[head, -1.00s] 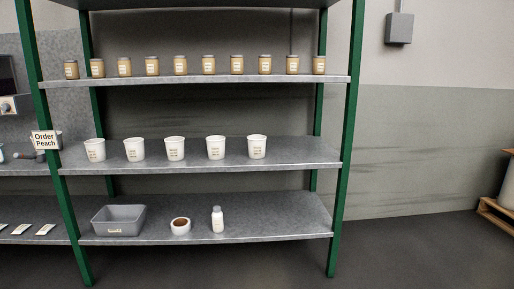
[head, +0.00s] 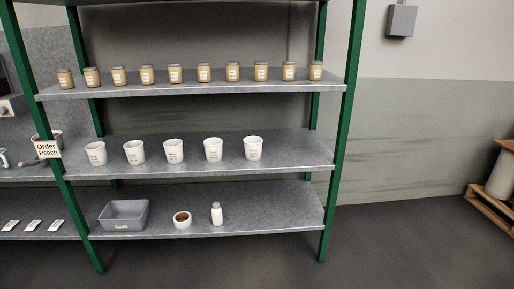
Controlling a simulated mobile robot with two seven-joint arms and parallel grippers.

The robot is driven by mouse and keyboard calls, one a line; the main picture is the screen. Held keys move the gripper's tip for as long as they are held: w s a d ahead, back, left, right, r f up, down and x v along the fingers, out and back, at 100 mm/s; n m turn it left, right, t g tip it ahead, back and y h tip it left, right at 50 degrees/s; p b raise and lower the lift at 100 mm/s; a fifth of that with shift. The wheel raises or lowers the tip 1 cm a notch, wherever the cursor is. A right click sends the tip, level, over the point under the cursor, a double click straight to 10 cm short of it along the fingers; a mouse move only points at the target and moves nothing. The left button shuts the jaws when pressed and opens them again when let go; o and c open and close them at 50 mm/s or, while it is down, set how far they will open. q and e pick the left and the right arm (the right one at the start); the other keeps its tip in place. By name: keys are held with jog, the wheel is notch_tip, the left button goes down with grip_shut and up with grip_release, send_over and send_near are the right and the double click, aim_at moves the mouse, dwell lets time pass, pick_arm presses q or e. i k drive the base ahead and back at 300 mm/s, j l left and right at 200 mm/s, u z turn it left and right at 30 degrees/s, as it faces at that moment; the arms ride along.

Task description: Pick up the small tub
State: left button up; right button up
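No object is labelled as the small tub that I can read. Several white tubs stand upright in a row on the middle shelf, from the leftmost tub (head: 96,153) to the rightmost tub (head: 253,148), with small print too fine to read. A smaller, low white bowl-like tub (head: 182,220) with brown contents sits on the bottom shelf. It stands between a grey bin (head: 124,216) on its left and a white bottle (head: 217,214) on its right. Neither of my grippers is in view.
The rack has green posts (head: 341,130) and grey shelves (head: 200,235). Several tan jars (head: 175,75) line the top shelf. A wooden pallet (head: 490,211) stands far right. The floor (head: 400,245) before the rack is clear.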

aim_at(253, 146)
jog(key=i+l+z, duration=0.1)
jog(key=i, duration=0.4)
jog(key=i+l+z, duration=0.1)
jog(key=i+l, duration=0.15)
jog(key=i, duration=0.2)
